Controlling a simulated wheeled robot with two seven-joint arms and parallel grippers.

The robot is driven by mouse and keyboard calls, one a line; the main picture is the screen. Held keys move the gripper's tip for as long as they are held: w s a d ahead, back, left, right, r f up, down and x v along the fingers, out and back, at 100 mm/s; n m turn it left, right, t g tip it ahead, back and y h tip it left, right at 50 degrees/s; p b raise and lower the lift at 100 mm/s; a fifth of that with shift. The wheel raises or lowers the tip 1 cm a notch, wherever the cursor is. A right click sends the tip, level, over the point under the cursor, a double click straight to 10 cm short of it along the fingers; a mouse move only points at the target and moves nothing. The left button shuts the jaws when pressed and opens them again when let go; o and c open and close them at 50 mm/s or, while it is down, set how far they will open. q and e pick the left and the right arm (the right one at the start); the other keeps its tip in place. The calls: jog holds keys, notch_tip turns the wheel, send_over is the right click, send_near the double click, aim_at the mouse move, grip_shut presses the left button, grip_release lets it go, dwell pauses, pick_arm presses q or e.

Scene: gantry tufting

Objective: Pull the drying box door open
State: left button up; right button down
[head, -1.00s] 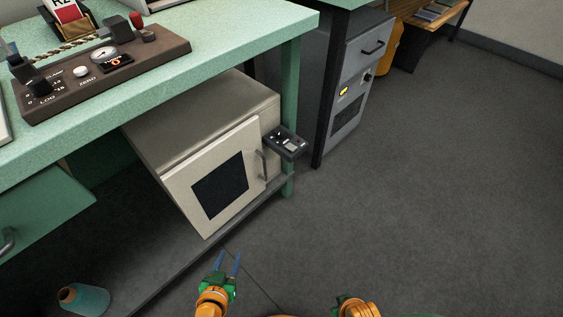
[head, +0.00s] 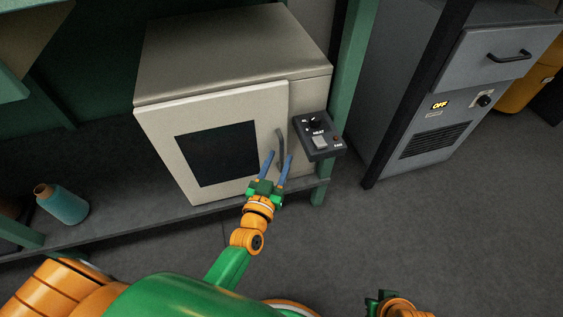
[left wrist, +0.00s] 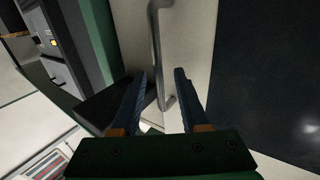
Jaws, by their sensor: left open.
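The drying box (head: 225,55) is a cream cabinet on a low grey shelf. Its door (head: 160,125), with a dark window (head: 215,153), looks shut. The grey bar handle (head: 280,144) runs along the door's right side. My left gripper (head: 276,158) is open, its blue fingers at the lower part of the handle. In the left wrist view the handle (left wrist: 159,50) reaches down between the two open fingers (left wrist: 158,85); I cannot tell whether they touch it. My right gripper (head: 380,296) is low in the head view, away from the box; its fingers are not clear.
A dark control panel (head: 317,134) juts out just right of the handle. A green table leg (head: 350,80) and a grey cabinet (head: 430,95) stand further right. A teal bottle or spool (head: 63,205) stands on the shelf at left. The floor in front is clear.

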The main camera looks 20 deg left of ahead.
pick_arm(q)
jog(key=shift+w, duration=0.35)
grip_shut()
dwell(1.2)
